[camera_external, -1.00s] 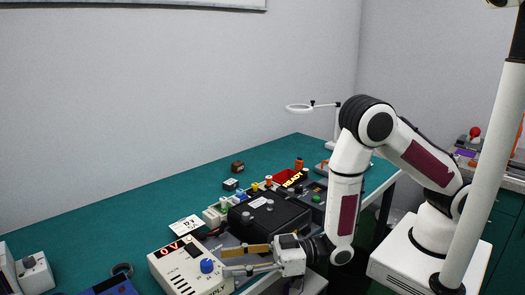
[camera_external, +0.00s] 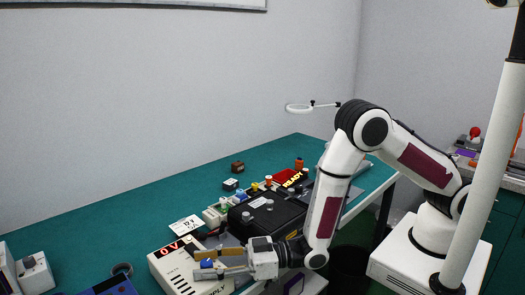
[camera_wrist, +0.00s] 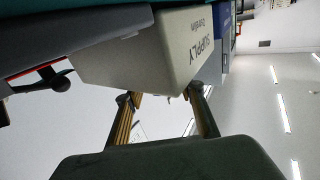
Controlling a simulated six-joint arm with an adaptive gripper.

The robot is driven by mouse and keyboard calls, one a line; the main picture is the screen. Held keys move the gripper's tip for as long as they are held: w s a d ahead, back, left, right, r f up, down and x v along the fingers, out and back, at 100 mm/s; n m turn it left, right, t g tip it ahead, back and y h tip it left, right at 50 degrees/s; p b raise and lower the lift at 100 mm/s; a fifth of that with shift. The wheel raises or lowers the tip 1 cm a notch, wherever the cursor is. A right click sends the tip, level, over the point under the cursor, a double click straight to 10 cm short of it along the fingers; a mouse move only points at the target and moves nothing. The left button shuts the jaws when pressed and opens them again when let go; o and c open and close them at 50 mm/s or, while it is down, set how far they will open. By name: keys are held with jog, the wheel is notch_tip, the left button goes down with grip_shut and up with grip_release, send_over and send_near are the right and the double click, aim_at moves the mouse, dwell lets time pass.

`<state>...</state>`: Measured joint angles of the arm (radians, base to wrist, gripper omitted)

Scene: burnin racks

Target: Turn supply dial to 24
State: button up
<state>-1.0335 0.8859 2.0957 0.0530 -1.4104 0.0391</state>
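The supply box (camera_external: 172,268) is a cream unit at the front of the bench, with a red "0 V" display (camera_external: 172,248). Its blue dial (camera_external: 207,264) shows between my gripper's fingertips (camera_external: 204,263) in the external view. The fingers are apart, one on each side of the dial in that picture; whether they touch it cannot be told. In the wrist view, the box (camera_wrist: 150,45) with "SUPPLY" lettering is just ahead of my open fingers (camera_wrist: 165,100). The dial cannot be made out there, and its pointer and scale cannot be read.
A black case (camera_external: 268,217) stands right of the supply, close to my wrist. A white card (camera_external: 187,224) lies behind the supply. Small coloured parts and a lit "READY" sign (camera_external: 292,180) are further back.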

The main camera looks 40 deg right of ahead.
grip_shut()
jog(key=shift+s+a+m+t+h, duration=0.1)
jog(key=shift+m+t+h, duration=0.65)
jog(key=shift+t, duration=0.25)
jog(key=shift+m+t+h, duration=0.65)
jog(key=shift+t+h, duration=0.05)
jog(key=shift+h, duration=0.05)
jog(key=shift+m+t+h, duration=0.95)
jog(key=shift+m+h, duration=0.3)
jog(key=shift+h, duration=0.45)
jog(key=shift+m+t+h, duration=0.95)
jog(key=shift+m+h, duration=0.3)
jog(key=shift+h, duration=0.45)
jog(key=shift+m+t+h, duration=0.4)
jog(key=shift+m+h, duration=1.1)
jog(key=shift+h, duration=0.8)
jog(key=shift+m+h, duration=0.7)
jog(key=shift+h, duration=0.4)
jog(key=shift+d+r+m+g+h, duration=0.1)
jog(key=shift+m+g+h, duration=0.25)
jog(key=shift+m+h, duration=0.8)
jog(key=shift+d+m+g+h, duration=0.1)
jog(key=shift+m+g+h, duration=0.4)
jog(key=shift+h, duration=1.05)
